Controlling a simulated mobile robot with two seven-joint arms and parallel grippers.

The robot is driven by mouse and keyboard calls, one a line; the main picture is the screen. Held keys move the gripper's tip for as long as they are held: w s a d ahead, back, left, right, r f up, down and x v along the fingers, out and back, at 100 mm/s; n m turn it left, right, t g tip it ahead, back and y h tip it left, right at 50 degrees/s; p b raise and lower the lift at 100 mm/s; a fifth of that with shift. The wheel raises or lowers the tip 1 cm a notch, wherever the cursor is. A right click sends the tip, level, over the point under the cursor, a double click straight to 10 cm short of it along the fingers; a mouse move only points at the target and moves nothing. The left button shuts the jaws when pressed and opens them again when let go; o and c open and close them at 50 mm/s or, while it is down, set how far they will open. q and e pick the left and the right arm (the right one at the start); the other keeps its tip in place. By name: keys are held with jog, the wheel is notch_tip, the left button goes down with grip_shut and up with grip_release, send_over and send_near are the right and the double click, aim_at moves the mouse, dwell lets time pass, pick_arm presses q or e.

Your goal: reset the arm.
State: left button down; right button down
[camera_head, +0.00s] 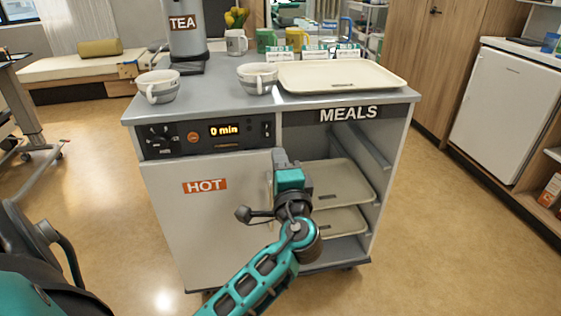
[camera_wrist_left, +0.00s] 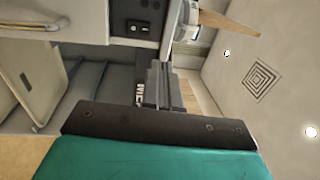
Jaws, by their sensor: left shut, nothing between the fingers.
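My left gripper (camera_head: 280,158) is in front of the cart, by the inner edge of the HOT door (camera_head: 210,215) and the open tray bay. It points up and away from me, and its fingers are shut with nothing between them. In the left wrist view the closed fingers (camera_wrist_left: 160,88) show in the middle, with part of the MEALS sign (camera_wrist_left: 139,95) beside them, turned on its side. I cannot tell whether the gripper touches the cart. My right gripper is not in view.
Two trays (camera_head: 345,180) sit in the open bay. A bed (camera_head: 70,68) stands back left, a white cabinet (camera_head: 505,105) right. Floor beside the cart is clear.

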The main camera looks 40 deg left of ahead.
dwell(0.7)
